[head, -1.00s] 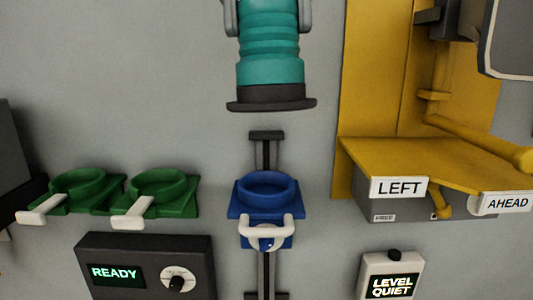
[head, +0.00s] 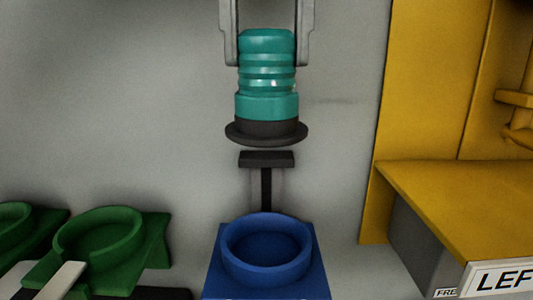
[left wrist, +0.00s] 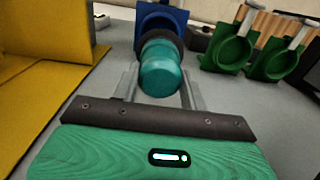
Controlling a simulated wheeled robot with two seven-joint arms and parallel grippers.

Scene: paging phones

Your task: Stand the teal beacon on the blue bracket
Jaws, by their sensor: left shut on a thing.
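The teal beacon (head: 267,78) is a ribbed cylinder with a dark flanged base, held upright. My left gripper (head: 267,50) is shut on its upper part, one finger on each side. The blue bracket (head: 267,250), a square plate with a round raised ring, is on the wall below the beacon, with a clear gap between them in the head view. In the left wrist view the beacon (left wrist: 161,68) sits between the fingers, and the blue bracket (left wrist: 166,17) shows behind its dark base. My right gripper is not in view.
Green ring brackets (head: 98,236) with pale handles are at the lower left. A yellow booth (head: 465,200) with a shelf and a LEFT label stands at the right. A dark rail (head: 266,185) rises above the blue bracket. The wall around the beacon is bare.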

